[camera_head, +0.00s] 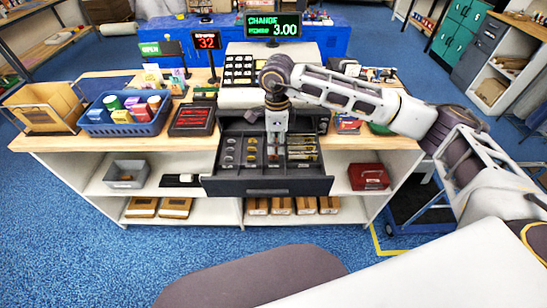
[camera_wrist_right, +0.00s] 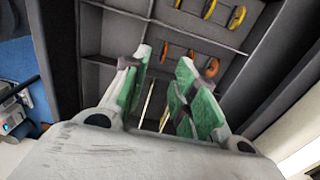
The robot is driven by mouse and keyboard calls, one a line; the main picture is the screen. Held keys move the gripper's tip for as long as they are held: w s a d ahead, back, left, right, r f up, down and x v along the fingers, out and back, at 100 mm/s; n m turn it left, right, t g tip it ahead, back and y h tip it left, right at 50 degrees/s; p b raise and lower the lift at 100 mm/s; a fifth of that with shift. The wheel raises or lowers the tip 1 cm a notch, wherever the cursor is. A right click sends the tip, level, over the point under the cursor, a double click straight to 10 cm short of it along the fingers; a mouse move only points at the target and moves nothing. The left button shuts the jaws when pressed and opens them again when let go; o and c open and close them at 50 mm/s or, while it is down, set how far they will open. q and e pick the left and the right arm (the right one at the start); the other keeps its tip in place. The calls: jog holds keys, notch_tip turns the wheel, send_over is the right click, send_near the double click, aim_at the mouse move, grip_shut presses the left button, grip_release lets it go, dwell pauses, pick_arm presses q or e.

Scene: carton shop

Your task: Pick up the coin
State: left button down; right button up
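The cash drawer (camera_head: 267,187) is pulled out from under the register, with rows of coin compartments at left and centre and longer slots with banknotes at right. In the right wrist view, yellow coins (camera_wrist_right: 237,17) and copper-coloured coins (camera_wrist_right: 212,67) stand in separate compartments. My right gripper (camera_head: 273,150) points down into the drawer over its middle compartments. Its green-padded fingers (camera_wrist_right: 163,68) are apart in the wrist view. Thin gold edges (camera_wrist_right: 149,101) show between the fingers; I cannot tell whether they are coins. Which coin is meant is unclear. My left gripper is not in view.
The register (camera_head: 241,70) stands behind the drawer, with a display (camera_head: 272,26) reading "CHANGE 3.00". A blue basket (camera_head: 124,115) and a wooden box (camera_head: 44,106) stand on the counter at left. A grey bin (camera_head: 127,174) and a red box (camera_head: 369,177) flank the drawer on the shelf.

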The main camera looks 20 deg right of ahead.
aim_at(274, 158)
jog(key=shift+w+a+f, duration=0.1)
jog(key=shift+a+f, duration=0.05)
jog(key=shift+f, duration=0.4)
jog(key=f, duration=0.1)
jog(key=f+p, duration=0.1)
jog(key=shift+w+a+f, duration=0.2)
jog(key=shift+f, duration=0.85)
grip_shut()
